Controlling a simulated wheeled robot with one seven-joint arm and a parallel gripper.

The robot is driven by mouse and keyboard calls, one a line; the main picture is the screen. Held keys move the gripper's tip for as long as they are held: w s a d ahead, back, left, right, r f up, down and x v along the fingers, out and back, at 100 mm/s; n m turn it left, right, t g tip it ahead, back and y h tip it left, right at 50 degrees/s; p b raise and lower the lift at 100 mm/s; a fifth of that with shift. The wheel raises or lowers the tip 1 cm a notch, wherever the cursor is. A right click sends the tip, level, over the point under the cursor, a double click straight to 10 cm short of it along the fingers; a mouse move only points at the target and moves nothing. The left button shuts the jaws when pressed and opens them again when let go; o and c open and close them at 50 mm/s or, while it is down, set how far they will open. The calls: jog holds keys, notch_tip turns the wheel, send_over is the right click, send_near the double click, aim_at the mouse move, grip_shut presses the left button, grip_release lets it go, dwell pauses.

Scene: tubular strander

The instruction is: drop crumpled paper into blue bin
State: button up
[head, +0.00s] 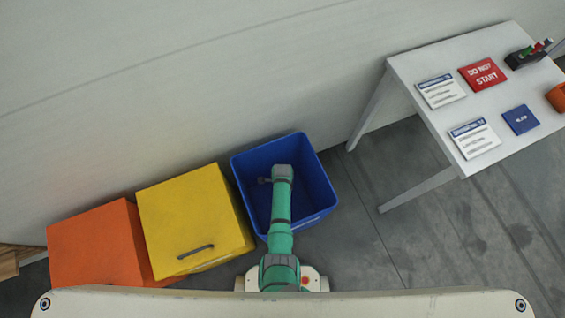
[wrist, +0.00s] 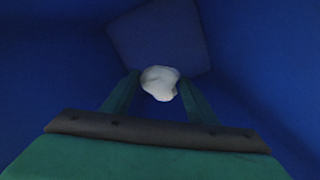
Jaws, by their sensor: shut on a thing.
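The blue bin (head: 317,178) stands open on the floor in the middle of the head view. My green arm reaches over its near rim, and the arm's end is above or inside the bin's opening. In the wrist view, the blue walls of the bin (wrist: 260,60) fill the picture, with the darker square floor of the bin beyond. My gripper (wrist: 160,85) is shut on a white crumpled paper (wrist: 160,82), held between the two fingertips. In the head view the paper and fingers are hidden by the arm.
A yellow box (head: 190,215) with a dark handle stands left of the bin, and an orange box (head: 95,245) left of that. Grey floor lies clear between bin and table.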

jog(key=shift+f, duration=0.4)
jog(key=o, duration=1.1)
jog(key=shift+w, duration=0.1)
notch_tip(320, 180, up, 11)
jog(key=shift+f, duration=0.1)
notch_tip(320, 180, up, 20)
dwell(1.0)
